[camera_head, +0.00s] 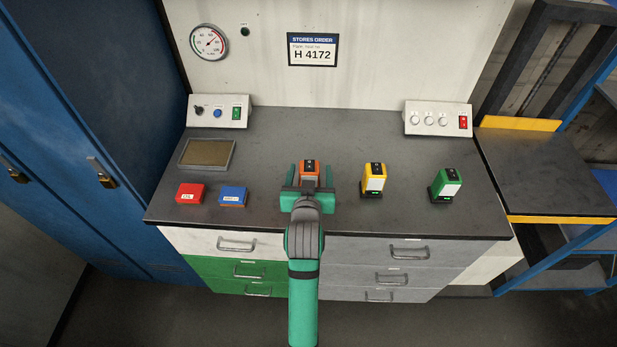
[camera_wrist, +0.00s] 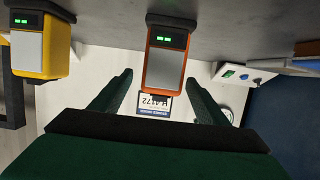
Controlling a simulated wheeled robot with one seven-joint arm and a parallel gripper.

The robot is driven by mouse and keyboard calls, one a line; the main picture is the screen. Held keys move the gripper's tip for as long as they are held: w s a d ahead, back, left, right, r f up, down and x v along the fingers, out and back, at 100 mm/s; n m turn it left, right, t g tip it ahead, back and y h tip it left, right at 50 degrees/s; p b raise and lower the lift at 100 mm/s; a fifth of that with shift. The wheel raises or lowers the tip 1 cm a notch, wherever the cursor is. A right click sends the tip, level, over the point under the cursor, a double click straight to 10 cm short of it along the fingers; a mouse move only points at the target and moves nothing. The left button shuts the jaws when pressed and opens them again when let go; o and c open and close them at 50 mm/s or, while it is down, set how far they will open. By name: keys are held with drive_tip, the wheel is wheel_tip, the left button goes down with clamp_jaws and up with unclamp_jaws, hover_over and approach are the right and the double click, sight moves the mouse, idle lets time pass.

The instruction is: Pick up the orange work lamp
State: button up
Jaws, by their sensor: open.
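The orange work lamp (camera_head: 309,167) stands on the grey worktop, in the middle of the bench, with my arm partly hiding its lower part. In the wrist view the lamp (camera_wrist: 165,68) appears upside down, with a pale panel and a green light. My gripper (camera_head: 309,178) is open, with one green finger on each side of the lamp in the head view. In the wrist view the fingers of my gripper (camera_wrist: 162,96) reach toward the lamp with a gap on both sides. I cannot tell how far between the fingers the lamp sits.
A yellow lamp (camera_head: 373,179) and a green lamp (camera_head: 445,185) stand to the right. A red box (camera_head: 190,193), a blue box (camera_head: 233,196) and a shallow tray (camera_head: 207,141) lie to the left. Two control boxes stand at the back. The worktop behind the orange lamp is clear.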

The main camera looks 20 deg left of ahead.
drive_tip(key=shift+x, duration=2.8)
drive_tip(key=shift+a, duration=0.1)
drive_tip(key=c, duration=1.4)
